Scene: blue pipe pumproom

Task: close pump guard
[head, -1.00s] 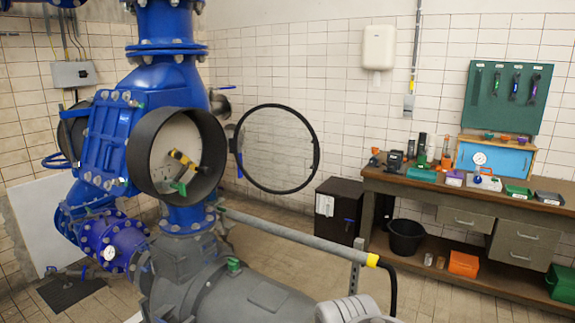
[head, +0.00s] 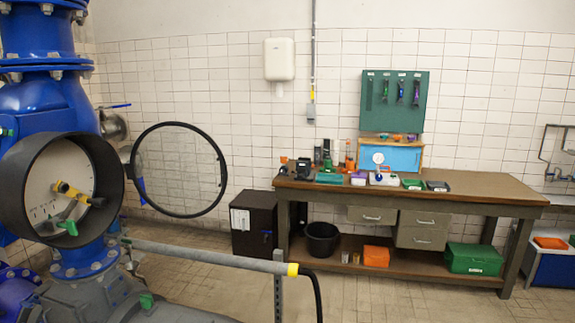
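The pump guard (head: 180,170) is a round, clear mesh-like disc with a black rim. It stands swung open on the right side of the black cylindrical housing (head: 98,165), joined near a hinge at its left edge. Inside the open housing are a pale face, a yellow-handled part (head: 72,192) and a green-tipped lever (head: 68,226). The housing sits on the blue pump pipework (head: 42,103) at the left. My gripper is not in view.
A grey rail (head: 210,254) with a yellow band runs below the guard, on a post. A black cabinet (head: 254,225) and a workbench (head: 410,195) with tools stand along the tiled wall. Open floor (head: 400,300) lies in front of the bench.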

